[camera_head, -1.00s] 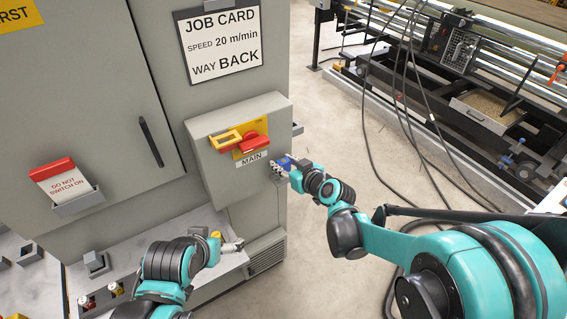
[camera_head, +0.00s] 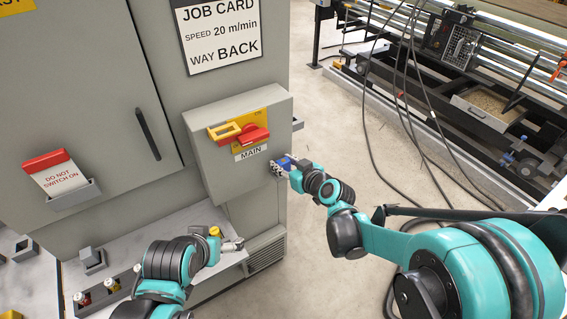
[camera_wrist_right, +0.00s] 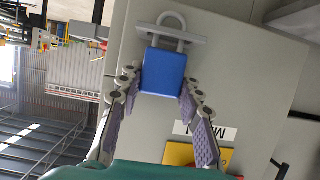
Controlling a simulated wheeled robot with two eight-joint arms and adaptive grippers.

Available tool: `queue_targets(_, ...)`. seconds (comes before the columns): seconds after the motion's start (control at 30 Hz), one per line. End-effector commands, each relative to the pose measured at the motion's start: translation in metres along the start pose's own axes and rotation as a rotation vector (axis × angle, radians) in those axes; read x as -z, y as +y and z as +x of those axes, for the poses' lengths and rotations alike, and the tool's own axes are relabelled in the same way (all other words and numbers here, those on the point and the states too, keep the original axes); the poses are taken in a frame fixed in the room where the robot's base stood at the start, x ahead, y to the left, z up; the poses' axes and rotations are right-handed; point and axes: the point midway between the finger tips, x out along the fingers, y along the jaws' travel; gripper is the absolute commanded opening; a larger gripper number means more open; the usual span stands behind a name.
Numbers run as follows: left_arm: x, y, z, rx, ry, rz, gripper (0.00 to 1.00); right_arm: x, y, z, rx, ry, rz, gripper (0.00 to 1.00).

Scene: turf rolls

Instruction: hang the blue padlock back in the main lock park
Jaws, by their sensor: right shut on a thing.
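The blue padlock (camera_wrist_right: 163,72) is between the fingers of my right gripper (camera_wrist_right: 163,88), which is shut on it. In the head view the padlock (camera_head: 284,162) is a small blue patch at the right gripper (camera_head: 278,168), just below and right of the MAIN label (camera_head: 250,153). In the right wrist view its shackle overlaps a grey bar (camera_wrist_right: 192,36) on the grey housing; whether it hangs on the bar or is only in front, I cannot tell. My left gripper (camera_head: 234,245) is low in front of the cabinet, its fingers too small to judge.
The MAIN box (camera_head: 202,153) carries a red switch handle (camera_head: 243,137) on a yellow plate. A DO NOT SWITCH ON card (camera_head: 55,176) sits in a holder on the cabinet door. A small grey bracket (camera_head: 298,125) projects from the box's right side. Hanging cables (camera_head: 425,130) are at right.

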Motion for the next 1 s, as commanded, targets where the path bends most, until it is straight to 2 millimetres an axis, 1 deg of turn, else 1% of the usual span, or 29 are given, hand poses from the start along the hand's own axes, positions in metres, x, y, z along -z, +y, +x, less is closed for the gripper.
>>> queue_targets(0.43, -0.006, 0.000, 0.009, 0.000, 0.000, 0.000, 0.92, -0.011, 0.000, 0.005, 0.000, 0.000, 0.000, 0.00)
queue_targets(0.47, -0.006, 0.000, 0.009, 0.000, 0.000, 0.000, 0.92, -0.011, 0.000, 0.005, 0.000, 0.000, 0.000, 0.37)
queue_targets(0.5, -0.006, 0.000, 0.008, 0.000, 0.000, 0.000, 0.92, -0.011, 0.000, 0.004, 0.000, 0.000, 0.000, 0.48)
queue_targets(0.53, -0.006, 0.000, 0.008, 0.000, 0.000, 0.000, 0.92, -0.010, 0.000, 0.004, 0.000, 0.000, 0.000, 0.56)
queue_targets(0.57, -0.006, 0.000, 0.008, 0.000, 0.000, 0.000, 0.92, -0.010, 0.000, 0.004, 0.000, 0.000, 0.000, 0.59)
queue_targets(0.87, -0.006, 0.000, 0.008, 0.000, 0.000, 0.000, 0.92, -0.010, 0.000, 0.003, 0.000, 0.000, 0.000, 0.59)
queue_targets(1.0, -0.006, 0.000, 0.008, 0.000, 0.000, 0.000, 0.92, -0.010, 0.000, -0.007, -0.001, 0.000, 0.000, 0.59)
